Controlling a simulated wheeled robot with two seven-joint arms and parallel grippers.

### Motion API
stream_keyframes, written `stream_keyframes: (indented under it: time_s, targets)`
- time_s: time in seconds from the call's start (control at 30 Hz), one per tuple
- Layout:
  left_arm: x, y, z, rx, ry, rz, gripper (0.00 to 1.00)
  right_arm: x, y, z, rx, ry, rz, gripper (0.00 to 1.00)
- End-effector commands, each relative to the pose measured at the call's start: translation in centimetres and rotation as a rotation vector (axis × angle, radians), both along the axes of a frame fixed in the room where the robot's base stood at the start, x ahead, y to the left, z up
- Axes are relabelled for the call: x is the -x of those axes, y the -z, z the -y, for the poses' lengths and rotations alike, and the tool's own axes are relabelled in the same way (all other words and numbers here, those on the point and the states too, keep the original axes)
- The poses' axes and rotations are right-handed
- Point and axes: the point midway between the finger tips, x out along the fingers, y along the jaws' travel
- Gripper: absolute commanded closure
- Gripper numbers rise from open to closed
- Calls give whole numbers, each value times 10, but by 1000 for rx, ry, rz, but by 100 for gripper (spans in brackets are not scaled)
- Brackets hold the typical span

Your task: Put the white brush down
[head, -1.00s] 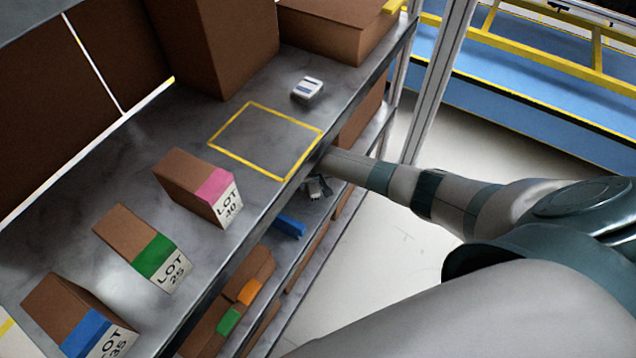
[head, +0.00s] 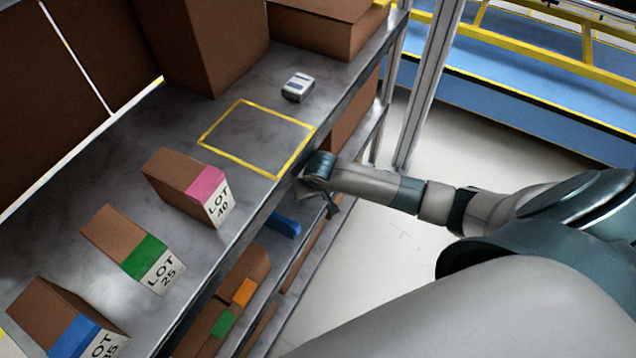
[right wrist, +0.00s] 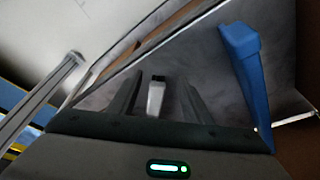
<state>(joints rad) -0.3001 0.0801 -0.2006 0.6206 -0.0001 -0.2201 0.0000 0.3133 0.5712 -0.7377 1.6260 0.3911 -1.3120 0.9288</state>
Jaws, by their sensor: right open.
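The white brush (right wrist: 156,98) shows in the right wrist view as a small white piece with a dark end, on the grey lower shelf surface (right wrist: 205,70). It appears in the gap between the fingers of my right gripper (right wrist: 160,76), which is open; I cannot tell whether it touches either finger. In the head view my right gripper (head: 331,203) is at the front edge of the lower shelf, partly hidden by my wrist. The brush is not visible in the head view. My left gripper is not in view.
A blue object (head: 284,224) stands on the lower shelf beside the gripper; it also shows in the right wrist view (right wrist: 244,75). Brown boxes with orange and green labels (head: 232,305) are nearby. The upper shelf (head: 232,88) overhangs, with a yellow outlined empty area (head: 258,137).

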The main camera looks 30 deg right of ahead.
Motion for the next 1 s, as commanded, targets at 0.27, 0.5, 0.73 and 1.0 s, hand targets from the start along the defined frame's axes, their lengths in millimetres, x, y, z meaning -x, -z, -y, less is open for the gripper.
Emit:
stream_keyframes:
  time_s: [0.27, 0.5, 0.73, 1.0]
  targets:
    - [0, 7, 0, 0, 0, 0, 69, 35, 1, -9, 0, -1, -1, 55]
    - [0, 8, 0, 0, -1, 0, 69, 41, 0, -10, 0, 1, 1, 55]
    - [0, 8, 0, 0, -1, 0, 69, 41, 0, -11, 0, 1, 1, 55]
    - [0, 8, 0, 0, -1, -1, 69, 41, 0, -11, 0, 0, 0, 55]
